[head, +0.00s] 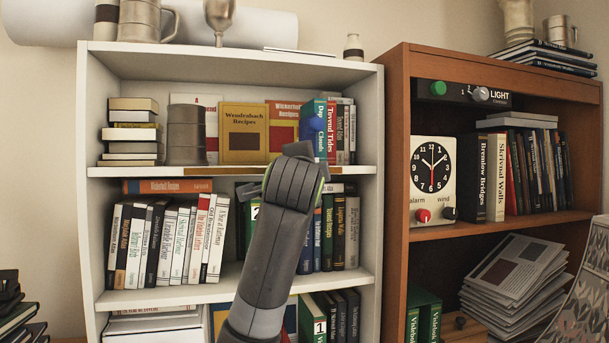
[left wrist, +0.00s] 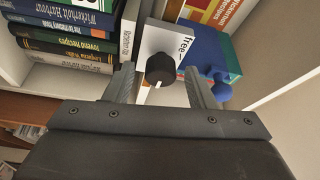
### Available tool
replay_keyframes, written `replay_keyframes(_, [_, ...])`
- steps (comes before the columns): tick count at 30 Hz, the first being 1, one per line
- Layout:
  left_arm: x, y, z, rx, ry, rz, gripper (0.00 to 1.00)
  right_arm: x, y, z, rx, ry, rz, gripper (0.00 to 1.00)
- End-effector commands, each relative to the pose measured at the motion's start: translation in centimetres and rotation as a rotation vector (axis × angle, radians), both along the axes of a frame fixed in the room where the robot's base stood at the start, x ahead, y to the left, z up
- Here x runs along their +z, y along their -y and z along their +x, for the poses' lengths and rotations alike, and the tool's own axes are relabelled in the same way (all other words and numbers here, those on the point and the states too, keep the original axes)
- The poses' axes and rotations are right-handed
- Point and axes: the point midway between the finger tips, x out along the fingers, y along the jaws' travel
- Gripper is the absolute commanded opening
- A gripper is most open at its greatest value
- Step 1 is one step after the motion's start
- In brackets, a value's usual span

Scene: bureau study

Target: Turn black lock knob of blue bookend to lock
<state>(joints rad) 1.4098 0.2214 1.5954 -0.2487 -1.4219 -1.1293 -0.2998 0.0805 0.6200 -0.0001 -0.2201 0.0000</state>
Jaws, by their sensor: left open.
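The blue bookend (left wrist: 208,52) shows in the left wrist view, with a round blue knob (left wrist: 219,86) on it. The black lock knob (left wrist: 160,69) is beside it, in front of a white face marked "free". A white pointer line on the knob points toward the bottom of that view. My left gripper (left wrist: 160,86) is open, one finger on each side of the black knob, with gaps visible. In the head view my left gripper (head: 298,150) is at the white bookcase's upper shelf and hides the black knob. A blue round part (head: 316,124) shows beside it. My right gripper is not in view.
Books (left wrist: 65,38) stand close to one finger in the left wrist view. The upper shelf (head: 225,171) of the white bookcase also holds a yellow recipe book (head: 244,132) and a grey canister (head: 186,135). A brown cabinet (head: 396,200) stands at the right.

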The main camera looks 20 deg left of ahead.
Motion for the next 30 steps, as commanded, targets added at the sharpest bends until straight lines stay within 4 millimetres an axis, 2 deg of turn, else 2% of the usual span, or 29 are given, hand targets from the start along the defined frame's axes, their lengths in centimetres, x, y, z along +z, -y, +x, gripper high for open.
replay_keyframes(5, [-0.5,0.6,-2.3,-0.002,0.006,-0.001,0.5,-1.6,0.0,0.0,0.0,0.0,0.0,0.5])
replay_keyframes(15, [-1.2,2.3,-10.4,-0.004,0.007,0.0,0.5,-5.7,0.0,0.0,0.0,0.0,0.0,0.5])
replay_keyframes(21, [-1.4,3.1,-14.4,-0.003,0.004,0.0,0.5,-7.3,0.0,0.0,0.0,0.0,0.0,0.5])
replay_keyframes(25, [-1.3,3.4,-15.9,-0.001,0.002,0.0,0.5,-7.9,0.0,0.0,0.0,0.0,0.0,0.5])
replay_keyframes(30, [-1.3,3.6,-16.7,-0.001,-0.001,0.001,0.5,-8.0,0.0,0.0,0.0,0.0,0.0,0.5])
